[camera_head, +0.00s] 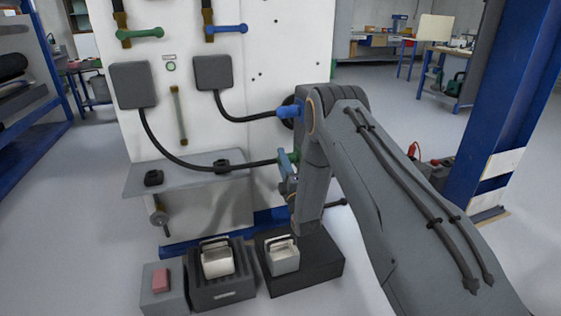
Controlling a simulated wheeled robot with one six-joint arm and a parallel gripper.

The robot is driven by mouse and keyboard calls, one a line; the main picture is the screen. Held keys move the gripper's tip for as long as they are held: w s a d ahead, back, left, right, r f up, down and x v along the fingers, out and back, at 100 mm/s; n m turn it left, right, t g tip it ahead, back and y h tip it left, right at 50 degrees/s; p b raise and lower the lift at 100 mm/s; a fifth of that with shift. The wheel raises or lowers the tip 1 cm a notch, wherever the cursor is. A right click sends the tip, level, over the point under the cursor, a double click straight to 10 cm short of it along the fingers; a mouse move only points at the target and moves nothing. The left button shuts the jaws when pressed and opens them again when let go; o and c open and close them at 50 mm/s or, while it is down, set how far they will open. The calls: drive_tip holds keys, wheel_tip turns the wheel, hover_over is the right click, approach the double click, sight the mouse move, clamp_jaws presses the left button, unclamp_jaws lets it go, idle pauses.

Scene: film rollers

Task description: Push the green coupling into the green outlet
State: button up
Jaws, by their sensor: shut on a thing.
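The green coupling (286,158) is at the end of a black cable that hangs from the left grey box on the white panel. It points to the right, beside my arm's wrist. My gripper (289,175) is shut on the green coupling; its fingers are partly hidden by my arm. I cannot make out the green outlet; my arm covers the panel area to the right of the coupling. Whether the coupling touches anything there cannot be told.
A blue coupling (289,111) on a second cable sits just above, close to my arm. Green (140,34) and blue (227,29) levers are higher on the panel (283,50). A grey shelf (190,181) juts out left. Grey boxes (222,290) stand on the floor below.

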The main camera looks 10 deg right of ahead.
drive_tip(key=shift+d, duration=0.1)
drive_tip(key=o, duration=1.3)
drive_tip(key=shift+c, duration=0.2)
drive_tip(key=v, duration=0.7)
drive_tip(key=w+a+r+m+g+p, duration=0.1)
drive_tip(key=a+r+m+g+p, duration=0.25)
drive_tip(key=r+g, duration=0.4)
drive_tip(key=s+d+r+m+g+h+p, duration=0.1)
drive_tip(key=s+d+r+m+g+p, duration=0.1)
drive_tip(key=s, duration=1.3)
drive_tip(key=s+d+r+m+g+h+p, duration=0.1)
drive_tip(key=s+d+r+m+g+p, duration=0.2)
drive_tip(key=s, duration=1.2)
drive_tip(key=s+d+r+m+g+h+p, duration=0.1)
drive_tip(key=s+d+r+m+g+p, duration=0.2)
drive_tip(key=s, duration=1.3)
wheel_tip(320, 180, up, 7)
drive_tip(key=m+g+p, duration=0.3)
drive_tip(key=m+g, duration=0.3)
drive_tip(key=m, duration=0.2)
drive_tip(key=shift+m+h, duration=0.35)
drive_tip(key=shift+h, duration=0.05)
